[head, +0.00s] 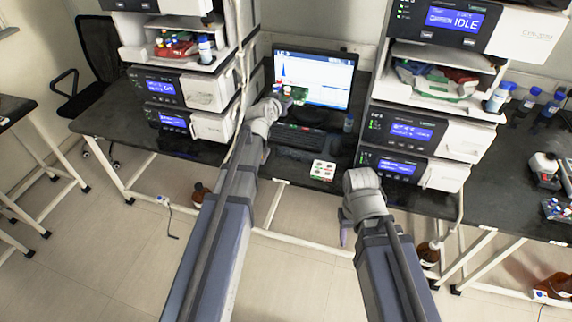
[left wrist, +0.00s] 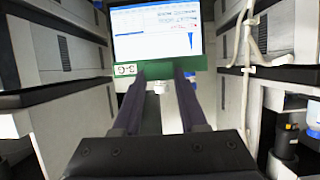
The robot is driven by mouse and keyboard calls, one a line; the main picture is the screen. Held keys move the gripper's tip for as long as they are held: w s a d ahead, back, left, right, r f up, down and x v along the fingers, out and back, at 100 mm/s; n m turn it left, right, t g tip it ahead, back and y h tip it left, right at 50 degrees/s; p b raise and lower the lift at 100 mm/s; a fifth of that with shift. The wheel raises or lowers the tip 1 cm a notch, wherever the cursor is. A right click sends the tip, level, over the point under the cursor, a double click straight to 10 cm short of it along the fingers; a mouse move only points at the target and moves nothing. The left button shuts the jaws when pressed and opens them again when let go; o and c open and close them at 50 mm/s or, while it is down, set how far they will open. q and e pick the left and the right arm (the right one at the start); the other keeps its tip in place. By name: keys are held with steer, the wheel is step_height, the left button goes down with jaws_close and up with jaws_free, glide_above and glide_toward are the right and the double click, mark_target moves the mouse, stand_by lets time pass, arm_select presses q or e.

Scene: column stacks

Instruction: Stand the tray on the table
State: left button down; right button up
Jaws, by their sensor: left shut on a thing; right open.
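My left gripper (head: 272,104) is shut on a green tray (left wrist: 150,70), held up in front of the lit laptop screen. In the left wrist view its two dark fingers reach to the tray, and a white label with dark marks shows at one end. White and blue vial caps (left wrist: 160,87) show beside the tray. In the head view the tray is small and partly hidden by my wrist, with coloured bits (head: 297,93) showing. The dark table (head: 290,155) lies below. My right gripper (head: 344,232) is open and empty, low in front of the table's edge.
A small rack with red and green parts (head: 322,171) sits near the table's front edge.

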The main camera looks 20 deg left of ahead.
mark_target(284, 172)
arm_select(q)
steer(key=f+b, duration=3.1)
steer(key=f, duration=0.1)
steer(key=shift+s+d+f, duration=0.15)
steer(key=shift+s+f, duration=0.1)
steer(key=shift+f+b, duration=0.15)
steer(key=shift+b, duration=0.2)
steer(key=shift+c, duration=2.3)
jaws_free()
steer(key=shift+r, duration=0.25)
steer(key=p+v, duration=0.5)
steer(key=v, duration=0.7)
